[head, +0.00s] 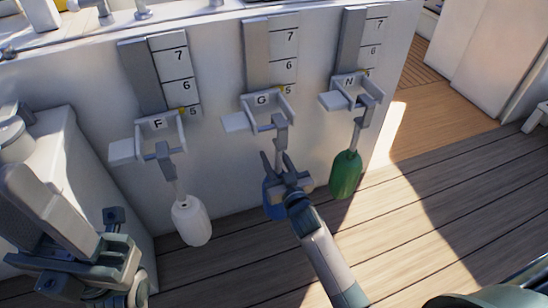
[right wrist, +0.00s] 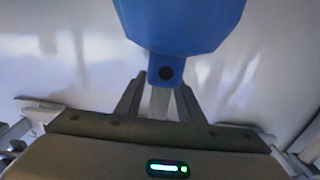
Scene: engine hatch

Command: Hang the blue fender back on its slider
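The blue fender (head: 270,198) is upright below the slider marked G (head: 268,108), mostly hidden behind my right gripper (head: 276,157). A pale strap (head: 280,150) runs between the fender and the slider's grey hook (head: 280,125); I cannot tell whether it is seated there. In the right wrist view the blue fender (right wrist: 180,22) fills the top, its dark-holed end (right wrist: 166,72) just beyond the fingers. The right fingers (right wrist: 159,102) stand apart with the pale strap between them. My left gripper (head: 80,260) is at lower left, seen side-on, its opening unclear.
A white fender (head: 191,222) hangs at left under slider F (head: 160,132), and a green fender (head: 345,175) at right under slider N (head: 352,92). Numbered scales are on the white wall (head: 220,160). The wooden deck (head: 430,200) is clear at right.

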